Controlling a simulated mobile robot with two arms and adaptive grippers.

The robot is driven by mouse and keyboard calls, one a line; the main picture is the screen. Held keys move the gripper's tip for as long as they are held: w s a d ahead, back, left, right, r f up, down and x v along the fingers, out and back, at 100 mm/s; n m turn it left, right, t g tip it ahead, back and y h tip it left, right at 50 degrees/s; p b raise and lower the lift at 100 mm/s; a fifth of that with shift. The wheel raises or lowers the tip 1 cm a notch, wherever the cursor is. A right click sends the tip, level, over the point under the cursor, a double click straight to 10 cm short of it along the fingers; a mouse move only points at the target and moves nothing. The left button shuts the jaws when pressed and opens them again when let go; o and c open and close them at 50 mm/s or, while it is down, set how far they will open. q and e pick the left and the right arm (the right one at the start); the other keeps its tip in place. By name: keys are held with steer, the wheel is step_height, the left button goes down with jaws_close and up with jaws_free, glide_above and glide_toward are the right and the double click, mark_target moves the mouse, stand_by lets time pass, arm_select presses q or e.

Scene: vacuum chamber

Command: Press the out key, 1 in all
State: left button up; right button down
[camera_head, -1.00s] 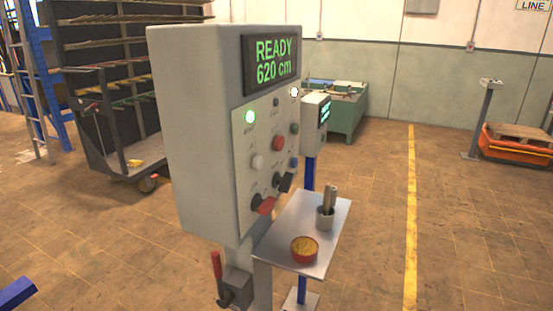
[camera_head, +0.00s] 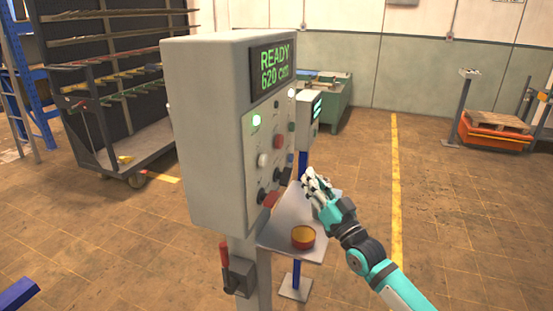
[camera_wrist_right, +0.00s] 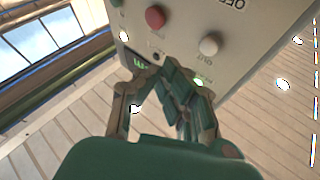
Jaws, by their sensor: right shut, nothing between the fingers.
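The out key is a round white button (camera_wrist_right: 210,44) on the control box's panel, with the label OUT beside it in the right wrist view. A white button (camera_head: 263,160) beside the red one in the head view looks like the same key. My right gripper (camera_head: 316,180) is shut and empty, to the right of the panel and above the small shelf. In the right wrist view its fingertips (camera_wrist_right: 172,72) are below and left of the white key; contact cannot be seen. The display (camera_head: 273,72) reads READY 620 cm. My left gripper is not in view.
A red button (camera_head: 278,142) sits close to the white key, with other buttons and switches around. A metal shelf (camera_head: 272,236) below the panel holds a red bowl (camera_head: 303,237). A second box (camera_head: 307,108) stands behind. Open floor lies to the right.

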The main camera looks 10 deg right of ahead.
mark_target(264, 161)
steer(key=r, duration=0.2)
steer(key=s+r, duration=0.1)
steer(key=shift+d+r+t, duration=0.25)
steer(key=shift+t, duration=0.15)
steer(key=shift+a, duration=0.1)
steer(key=w+a, duration=0.5)
steer(key=a, duration=0.2)
steer(key=shift+a, duration=0.15)
stand_by(1.4)
steer(key=shift+w+a+b, duration=0.25)
steer(key=shift+b, duration=0.05)
